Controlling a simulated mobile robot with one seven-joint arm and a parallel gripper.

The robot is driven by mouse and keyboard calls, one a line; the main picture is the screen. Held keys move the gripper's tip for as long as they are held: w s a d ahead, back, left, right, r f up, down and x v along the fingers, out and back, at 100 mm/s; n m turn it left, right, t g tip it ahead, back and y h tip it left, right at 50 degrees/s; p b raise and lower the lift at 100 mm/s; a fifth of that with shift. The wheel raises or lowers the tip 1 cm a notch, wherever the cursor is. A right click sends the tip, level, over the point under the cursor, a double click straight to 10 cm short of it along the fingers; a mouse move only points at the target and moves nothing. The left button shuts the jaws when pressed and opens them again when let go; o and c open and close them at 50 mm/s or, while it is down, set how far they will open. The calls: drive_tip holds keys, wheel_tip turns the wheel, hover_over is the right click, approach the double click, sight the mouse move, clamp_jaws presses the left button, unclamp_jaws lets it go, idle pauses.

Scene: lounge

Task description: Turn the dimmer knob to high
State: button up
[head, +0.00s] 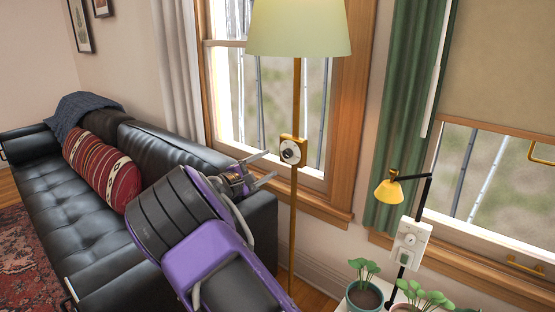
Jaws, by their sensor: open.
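A round dark knob with a pale centre (291,152) sits on a brass box (302,142) on the pole of a floor lamp (296,205). My gripper (270,165) is open and empty, its fingers pointing right, just left of and slightly below this knob in the picture. A gap shows between the fingertips and the knob. A white plate (402,256) at the lower right carries a second round dial (410,239) and a small dark switch. The frame does not tell which of the two is the dimmer. Knob markings are too small to read.
A black leather sofa (75,208) with a red striped cushion (101,170) lies left, behind my arm. The pale lamp shade (299,27) is above. A yellow desk lamp (389,191) and potted plants (364,294) stand lower right. Window frames and a green curtain (400,115) are behind.

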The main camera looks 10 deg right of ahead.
drive_tip(key=v, duration=1)
drive_tip(key=shift+d, duration=0.1)
